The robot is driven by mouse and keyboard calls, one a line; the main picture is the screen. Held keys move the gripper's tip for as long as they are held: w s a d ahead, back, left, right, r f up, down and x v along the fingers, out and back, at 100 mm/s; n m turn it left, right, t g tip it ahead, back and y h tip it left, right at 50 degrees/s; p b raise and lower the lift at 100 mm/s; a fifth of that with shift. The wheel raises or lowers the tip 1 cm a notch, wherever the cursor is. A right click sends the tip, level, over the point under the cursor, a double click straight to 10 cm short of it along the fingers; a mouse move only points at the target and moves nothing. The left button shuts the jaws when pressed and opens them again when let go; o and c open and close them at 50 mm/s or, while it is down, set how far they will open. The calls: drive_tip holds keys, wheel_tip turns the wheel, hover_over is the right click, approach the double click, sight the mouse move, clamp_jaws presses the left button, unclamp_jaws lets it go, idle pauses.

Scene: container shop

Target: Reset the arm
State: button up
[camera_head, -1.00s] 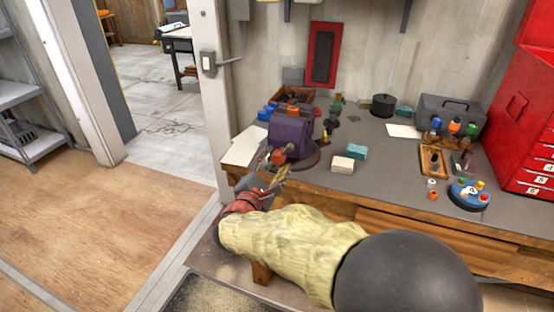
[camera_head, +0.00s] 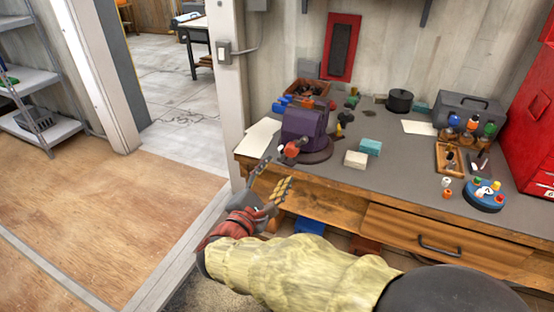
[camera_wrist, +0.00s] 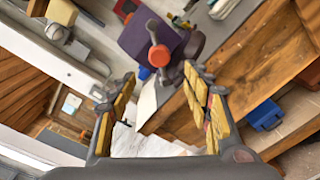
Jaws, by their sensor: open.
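My gripper (camera_head: 268,180) is in front of the left front corner of the workbench, with its two yellow-padded fingers apart. In the wrist view my gripper (camera_wrist: 162,105) is open, with nothing between the fingers. My arm, in a pale yellow sleeve, reaches in from the bottom right of the head view. A purple vise (camera_head: 304,125) with a red-ended handle stands on the bench just beyond the fingers. It also shows at the top of the wrist view (camera_wrist: 140,35).
The workbench (camera_head: 400,175) holds a white block (camera_head: 355,160), a teal block (camera_head: 370,146), a grey toolbox (camera_head: 470,112) and a blue round holder (camera_head: 484,196). A red cabinet (camera_head: 530,130) stands at right. The wooden floor (camera_head: 110,200) at left is clear.

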drive_tip(key=s+d+f+m+g, duration=0.2)
drive_tip(key=s+d+f+g, duration=0.3)
drive_tip(key=f, duration=0.3)
drive_tip(key=s+d+f+m+g+p, duration=0.2)
drive_tip(key=s+d+m+g, duration=0.55)
drive_tip(key=s+d, duration=0.35)
drive_tip(key=s+d+r+m+y+p, duration=0.1)
drive_tip(key=s+r+m+y+p, duration=0.2)
drive_tip(key=s+r+m+y, duration=0.55)
drive_tip(key=s+d+r+m+t+h+p, duration=0.1)
drive_tip(key=s+d+r+m+h+p, duration=0.1)
drive_tip(key=d+r+m, duration=0.2)
wheel_tip(320, 180, up, 3)
drive_tip(key=d, duration=0.2)
drive_tip(key=shift+s+d, duration=0.25)
drive_tip(key=shift+d, duration=0.1)
